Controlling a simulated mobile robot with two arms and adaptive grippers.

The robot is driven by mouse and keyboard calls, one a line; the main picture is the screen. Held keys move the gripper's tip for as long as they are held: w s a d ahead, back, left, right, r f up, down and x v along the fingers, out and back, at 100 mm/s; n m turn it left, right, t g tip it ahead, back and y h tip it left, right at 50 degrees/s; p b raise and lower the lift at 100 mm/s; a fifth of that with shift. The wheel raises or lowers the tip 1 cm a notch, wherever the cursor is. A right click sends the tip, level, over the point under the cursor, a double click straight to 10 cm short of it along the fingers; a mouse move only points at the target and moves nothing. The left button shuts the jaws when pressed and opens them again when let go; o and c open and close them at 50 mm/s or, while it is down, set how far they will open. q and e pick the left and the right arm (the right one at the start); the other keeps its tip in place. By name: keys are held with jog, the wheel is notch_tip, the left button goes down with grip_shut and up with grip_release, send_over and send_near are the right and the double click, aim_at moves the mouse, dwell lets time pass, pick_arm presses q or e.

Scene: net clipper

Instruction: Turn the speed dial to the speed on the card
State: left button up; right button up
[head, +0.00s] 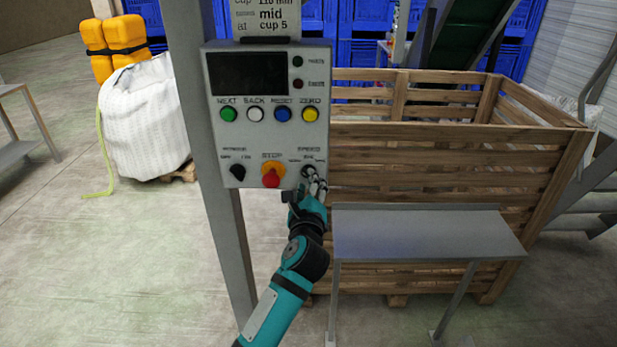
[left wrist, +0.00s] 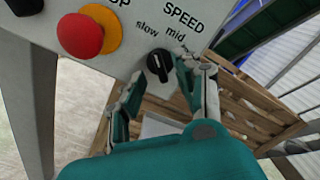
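The card (head: 267,16) at the top of the control box reads "mid" in its visible part; its upper edge is cut off. The black speed dial (head: 307,172) is at the box's lower right, under the word SPEED. In the left wrist view the dial (left wrist: 158,66) has "slow" and "mid" above it, with a third label at the right partly hidden by a finger. I cannot tell which label it points to. My left gripper (head: 317,185) is at the dial, its fingers (left wrist: 164,78) apart on either side of it. Contact is unclear. My right gripper is out of view.
A red stop button (head: 271,177) on an orange base sits just left of the dial, with a black selector (head: 237,172) farther left. Several coloured buttons are above. A grey table (head: 420,235) and a wooden crate (head: 440,150) stand at the right.

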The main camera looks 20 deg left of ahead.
pick_arm(q)
jog(key=shift+x, duration=1.15)
grip_shut()
